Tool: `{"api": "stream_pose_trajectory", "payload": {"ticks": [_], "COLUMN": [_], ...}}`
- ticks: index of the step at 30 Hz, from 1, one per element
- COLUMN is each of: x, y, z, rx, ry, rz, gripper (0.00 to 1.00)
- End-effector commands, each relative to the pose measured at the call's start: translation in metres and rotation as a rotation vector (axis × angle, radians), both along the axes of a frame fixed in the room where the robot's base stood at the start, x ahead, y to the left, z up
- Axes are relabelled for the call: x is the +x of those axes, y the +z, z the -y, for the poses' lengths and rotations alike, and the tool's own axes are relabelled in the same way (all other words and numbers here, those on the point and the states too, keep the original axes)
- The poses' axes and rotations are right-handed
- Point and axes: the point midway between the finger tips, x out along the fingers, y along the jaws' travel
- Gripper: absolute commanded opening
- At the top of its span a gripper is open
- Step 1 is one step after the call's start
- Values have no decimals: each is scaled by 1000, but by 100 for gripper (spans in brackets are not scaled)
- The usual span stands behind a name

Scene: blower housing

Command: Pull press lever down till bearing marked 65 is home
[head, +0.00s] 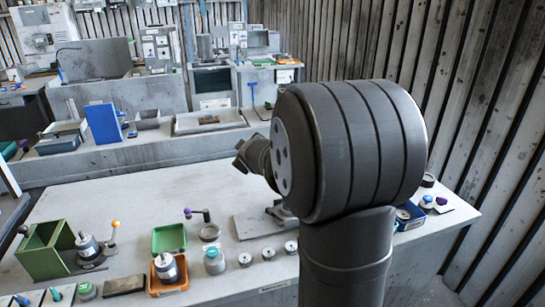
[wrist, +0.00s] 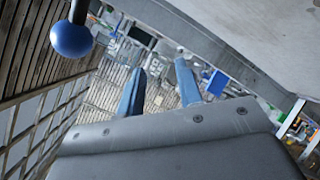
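A blue ball knob (wrist: 72,39) on a dark rod shows at the top left of the wrist view; it looks like the end of a lever. My gripper (wrist: 158,80) has its two blue fingers apart with nothing between them. The knob is to the left of the fingers, apart from them. In the head view my own arm covers the middle right, hiding my fingers and most of what stands behind it. A grey base plate (head: 250,226) shows partly beside the arm. No marking 65 is readable, so I cannot tell which bearing it is or how it sits.
On the bench, a green bin (head: 42,252), a green tray (head: 168,238) and an orange tray (head: 168,281) stand left. A purple-knobbed lever (head: 197,213) and several small round parts are near them. A blue box (head: 409,215) is right of my arm. The back-left bench top is clear.

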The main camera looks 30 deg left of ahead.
Motion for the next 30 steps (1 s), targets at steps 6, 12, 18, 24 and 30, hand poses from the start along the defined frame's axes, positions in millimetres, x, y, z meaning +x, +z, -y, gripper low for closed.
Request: {"api": "stream_pose_trajectory", "payload": {"ticks": [6,12,18,24,30], "x": [18,12,-17,-45,-47], "y": [-10,-25,-30,-27,-24], "z": [65,120,175,201,198], "rx": [248,455,717,873,906], "ry": [-48,-60,-35,3,23], "rz": [-35,-113,-237,-328,-347], "gripper": [33,25,25,33,33]}}
